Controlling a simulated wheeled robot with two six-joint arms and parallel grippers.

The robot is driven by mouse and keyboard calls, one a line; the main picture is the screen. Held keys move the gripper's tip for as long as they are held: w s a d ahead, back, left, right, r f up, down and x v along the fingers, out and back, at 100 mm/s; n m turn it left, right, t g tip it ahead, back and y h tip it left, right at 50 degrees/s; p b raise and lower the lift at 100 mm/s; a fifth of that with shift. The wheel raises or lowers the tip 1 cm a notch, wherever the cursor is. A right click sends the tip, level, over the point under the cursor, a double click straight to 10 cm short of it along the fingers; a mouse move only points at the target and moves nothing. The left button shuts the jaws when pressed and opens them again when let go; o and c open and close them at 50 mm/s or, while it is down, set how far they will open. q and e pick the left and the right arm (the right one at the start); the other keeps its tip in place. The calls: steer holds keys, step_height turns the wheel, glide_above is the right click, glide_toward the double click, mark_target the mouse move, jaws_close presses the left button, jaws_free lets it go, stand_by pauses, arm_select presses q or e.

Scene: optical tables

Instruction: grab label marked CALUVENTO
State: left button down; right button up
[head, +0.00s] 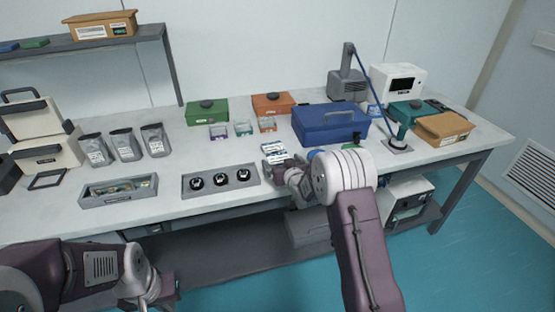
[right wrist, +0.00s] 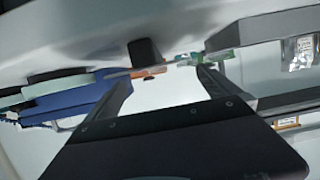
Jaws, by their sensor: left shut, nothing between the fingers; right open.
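White labels with blue and dark print (head: 273,148) lie near the front edge of the table, left of the blue toolbox. Their wording is too small to read, so I cannot tell which is marked CALUVENTO. My right gripper (head: 274,162) is open right at these labels and partly covers them. In the right wrist view its two dark fingers (right wrist: 165,88) stand apart with a pale area between them; I cannot tell whether this is a label. My left gripper (head: 166,290) is shut and empty, low in front of the table.
A blue toolbox (head: 330,126) stands right of the labels. A grey tray with black round parts (head: 219,192) lies to their left, and another grey tray (head: 90,199) farther left. Small clear containers (head: 243,129) and green and orange boxes (head: 271,102) stand behind.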

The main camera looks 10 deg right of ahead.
mark_target(279, 159)
steer(key=shift+w+d+f, duration=0.1)
steer(key=shift+w+f, duration=0.15)
steer(key=shift+w, duration=0.2)
steer(key=shift+w+d+f, duration=0.1)
steer(key=shift+w+f, duration=0.15)
steer(key=shift+w, duration=0.2)
steer(key=x, duration=0.4)
steer(key=shift+w+f, duration=0.1)
steer(key=shift+f, duration=0.15)
steer(key=c, duration=1.4)
